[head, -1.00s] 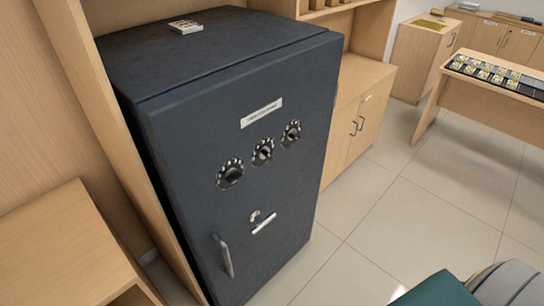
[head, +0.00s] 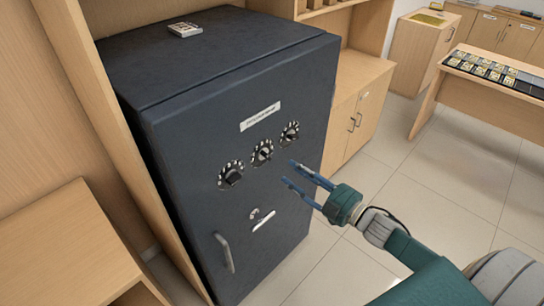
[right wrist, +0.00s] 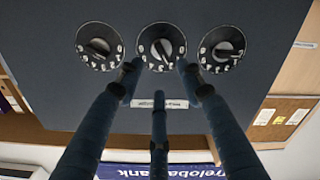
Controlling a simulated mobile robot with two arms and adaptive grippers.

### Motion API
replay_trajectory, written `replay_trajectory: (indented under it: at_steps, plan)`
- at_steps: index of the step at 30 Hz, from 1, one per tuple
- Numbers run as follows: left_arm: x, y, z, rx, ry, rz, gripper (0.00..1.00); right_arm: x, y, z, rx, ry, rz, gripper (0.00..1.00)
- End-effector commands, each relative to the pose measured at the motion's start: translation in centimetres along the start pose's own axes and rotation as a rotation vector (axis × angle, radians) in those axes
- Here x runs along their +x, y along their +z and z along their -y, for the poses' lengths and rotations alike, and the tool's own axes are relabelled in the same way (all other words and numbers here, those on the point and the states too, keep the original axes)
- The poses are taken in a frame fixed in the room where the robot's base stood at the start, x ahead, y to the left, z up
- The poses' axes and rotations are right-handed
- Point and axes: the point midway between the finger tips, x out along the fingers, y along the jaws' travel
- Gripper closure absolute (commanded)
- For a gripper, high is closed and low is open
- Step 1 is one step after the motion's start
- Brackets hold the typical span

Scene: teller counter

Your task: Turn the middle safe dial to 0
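The dark safe (head: 190,205) carries a row of three round dials on its door. The middle dial (head: 262,153) sits between the left dial (head: 231,174) and the right dial (head: 290,133). In the right wrist view the middle dial (right wrist: 161,47) is straight ahead of the fingers, its numbers too small to read surely. My right gripper (head: 289,172) is open and empty, in front of the door below and right of the middle dial. In the right wrist view its fingertips (right wrist: 160,76) are spread around the dial's near edge, seemingly short of it. My left gripper is not in view.
A label plate (head: 260,116) is above the dials; a door handle (head: 224,253) and a small lever (head: 263,221) are below. A bundle of notes (head: 185,29) lies on top. Wooden cabinets (head: 355,115) stand to the right, with open floor in front.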

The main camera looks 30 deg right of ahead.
Motion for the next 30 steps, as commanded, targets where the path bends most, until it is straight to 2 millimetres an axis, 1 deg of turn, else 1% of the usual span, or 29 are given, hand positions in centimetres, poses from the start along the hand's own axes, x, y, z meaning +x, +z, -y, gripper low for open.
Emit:
replay_trajectory:
  at_steps: [9, 15, 18, 21, 29, 30]
  plan:
    - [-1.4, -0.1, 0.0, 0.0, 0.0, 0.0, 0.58, 5.5, -0.2, -0.2, 0.001, 0.004, 0.0, 0.62]
    - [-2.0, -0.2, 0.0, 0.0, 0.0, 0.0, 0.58, 8.5, 0.0, -0.2, 0.002, 0.004, 0.002, 0.62]
    - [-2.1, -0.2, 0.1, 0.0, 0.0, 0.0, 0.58, 9.3, 0.1, -0.2, 0.001, 0.003, 0.003, 0.62]
    - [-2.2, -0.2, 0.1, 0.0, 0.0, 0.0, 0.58, 9.8, 0.2, 0.0, 0.001, 0.002, 0.005, 0.62]
    - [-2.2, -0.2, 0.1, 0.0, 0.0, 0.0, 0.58, 9.9, 0.2, 0.0, 0.001, 0.001, 0.004, 0.62]
    - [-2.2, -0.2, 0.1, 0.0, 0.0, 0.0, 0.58, 9.9, 0.2, 0.0, 0.001, 0.001, 0.004, 0.65]
